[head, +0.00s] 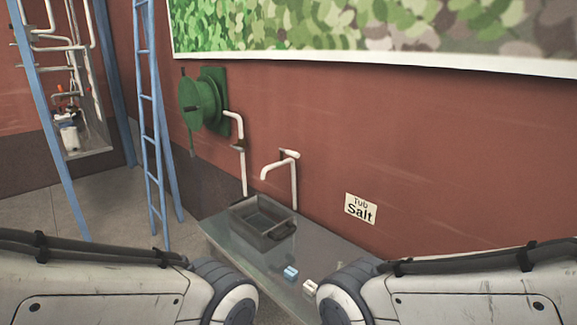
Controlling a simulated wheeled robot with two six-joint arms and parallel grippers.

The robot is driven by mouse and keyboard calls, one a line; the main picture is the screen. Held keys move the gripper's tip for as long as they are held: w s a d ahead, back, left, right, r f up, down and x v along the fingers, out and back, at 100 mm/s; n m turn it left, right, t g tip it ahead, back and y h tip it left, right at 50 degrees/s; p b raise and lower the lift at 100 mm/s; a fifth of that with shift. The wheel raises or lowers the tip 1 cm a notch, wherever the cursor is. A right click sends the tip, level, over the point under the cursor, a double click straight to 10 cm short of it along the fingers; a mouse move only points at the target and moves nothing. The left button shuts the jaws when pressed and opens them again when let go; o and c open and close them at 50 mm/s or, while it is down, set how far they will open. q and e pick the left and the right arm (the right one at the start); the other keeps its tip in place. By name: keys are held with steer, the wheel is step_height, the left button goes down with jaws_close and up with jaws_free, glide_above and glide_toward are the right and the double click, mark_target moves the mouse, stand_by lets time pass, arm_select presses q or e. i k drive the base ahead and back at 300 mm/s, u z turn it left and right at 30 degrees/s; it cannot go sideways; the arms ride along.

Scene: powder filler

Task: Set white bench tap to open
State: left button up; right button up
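The white bench tap (280,164) stands at the back of the bench against the red wall. Its spout bends to the left and points down over a dark basin (250,208). A small dark part shows near the top of the tap, but I cannot tell whether the tap is open or closed. No water is visible. My two arms come in from the lower left and lower right. Both grippers are out of view, and both arms are apart from the tap in the picture.
The grey bench (232,255) carries a blue-and-white item (290,273) and a white item (310,288). A green hose reel (203,103) hangs on the wall, left of the tap. A Salt sign (360,208) is to the right. A blue ladder (150,120) stands left.

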mark_target(296, 154)
steer(key=z, duration=0.1)
steer(key=k, duration=0.55)
steer(key=u, duration=0.95)
steer(key=i, duration=1.2)
steer(key=z, duration=0.8)
steer(key=i, duration=0.75)
steer(key=z, duration=0.05)
